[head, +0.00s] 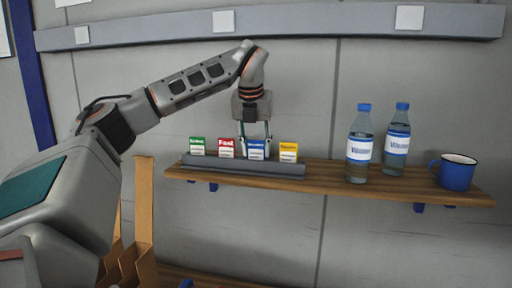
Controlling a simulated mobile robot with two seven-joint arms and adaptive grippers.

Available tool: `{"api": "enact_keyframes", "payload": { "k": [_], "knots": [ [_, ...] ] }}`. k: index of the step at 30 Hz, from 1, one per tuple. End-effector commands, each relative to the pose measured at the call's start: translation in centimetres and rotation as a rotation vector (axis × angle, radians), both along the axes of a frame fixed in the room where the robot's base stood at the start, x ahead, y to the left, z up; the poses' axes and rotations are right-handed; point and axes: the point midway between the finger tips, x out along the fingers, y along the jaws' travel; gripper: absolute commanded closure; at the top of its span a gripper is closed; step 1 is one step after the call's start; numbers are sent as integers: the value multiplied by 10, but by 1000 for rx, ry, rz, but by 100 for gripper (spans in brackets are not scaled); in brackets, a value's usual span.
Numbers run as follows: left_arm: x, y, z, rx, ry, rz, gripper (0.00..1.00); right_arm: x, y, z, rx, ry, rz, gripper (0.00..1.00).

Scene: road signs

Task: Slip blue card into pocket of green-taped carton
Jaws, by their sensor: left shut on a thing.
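The blue card (256,152) stands upright in a dark grey rack (240,168) on the wooden shelf, between the red card (226,147) and the yellow card (288,151). My left gripper (255,141) reaches down from above and is shut on the blue card, with one finger at each side of it. The card's lower edge is hidden by the rack's front. Brown cardboard (145,200) shows at the lower left, partly behind my left arm. No green tape or pocket can be made out on it. My right gripper is not in view.
A green card (197,146) stands at the rack's left end. Two water bottles (359,146) (397,143) and a blue mug (456,173) stand on the shelf (325,175) to the right. A grey rail (300,22) runs along the wall above. Part of a lower wooden surface (200,278) shows below.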

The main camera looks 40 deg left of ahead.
Motion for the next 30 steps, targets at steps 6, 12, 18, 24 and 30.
{"api": "enact_keyframes", "payload": {
  "k": [6,12,18,24,30],
  "knots": [
    [0,0,-1,0,0,0,48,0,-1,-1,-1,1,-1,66],
    [0,0,-1,0,0,0,48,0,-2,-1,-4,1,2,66],
    [-2,-2,4,0,-2,0,48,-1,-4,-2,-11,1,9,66],
    [-13,-6,35,2,-5,0,48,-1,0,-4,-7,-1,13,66],
    [-22,-9,61,1,-2,0,48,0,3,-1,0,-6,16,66]
  ]
}}
